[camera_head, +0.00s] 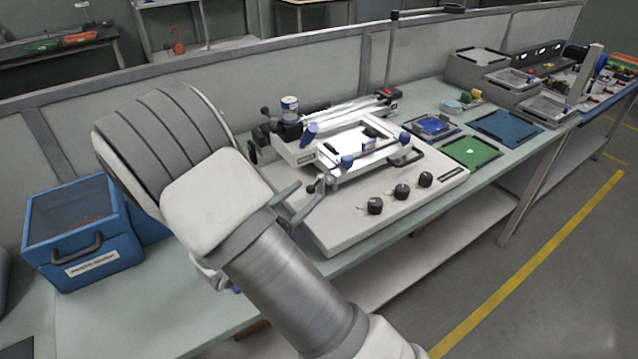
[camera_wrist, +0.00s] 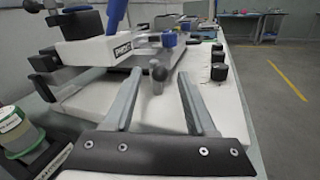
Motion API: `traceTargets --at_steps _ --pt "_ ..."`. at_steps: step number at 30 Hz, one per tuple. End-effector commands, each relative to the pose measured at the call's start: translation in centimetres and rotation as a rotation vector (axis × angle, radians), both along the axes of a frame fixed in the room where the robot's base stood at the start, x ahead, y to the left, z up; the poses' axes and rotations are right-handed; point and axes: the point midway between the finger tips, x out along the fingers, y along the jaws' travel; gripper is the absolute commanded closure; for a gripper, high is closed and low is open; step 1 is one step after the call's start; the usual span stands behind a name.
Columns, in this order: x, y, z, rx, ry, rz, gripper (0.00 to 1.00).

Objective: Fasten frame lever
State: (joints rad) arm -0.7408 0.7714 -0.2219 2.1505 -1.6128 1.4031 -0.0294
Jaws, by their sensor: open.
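A white printer-like machine (camera_head: 385,205) stands on the bench with a raised frame (camera_head: 352,146). Blue handles sit around the frame, a tall one (camera_head: 309,134) at its left and a smaller one (camera_head: 346,162) at its front corner. In the wrist view the tall blue handle (camera_wrist: 116,14) rises above the white block. My gripper (camera_wrist: 160,76) is open and holds nothing; contact with the knob cannot be told. In the head view my gripper (camera_head: 312,187) is by the machine's left front.
Black knobs (camera_head: 401,191) line the machine's front. A blue lidded box (camera_head: 82,235) stands at the left. A green mat (camera_head: 470,152) and a blue mat (camera_head: 507,129) lie to the right. A cylindrical container (camera_wrist: 17,130) stands left of my gripper.

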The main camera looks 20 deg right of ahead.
Motion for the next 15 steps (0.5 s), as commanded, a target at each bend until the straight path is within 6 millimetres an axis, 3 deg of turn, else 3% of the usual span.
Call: traceTargets --at_steps 6,15 --pt "2.4 -3.2 -0.1 0.000 -0.001 -0.003 0.44" --pt "3.6 -4.7 0.0 0.000 0.000 0.000 0.44"
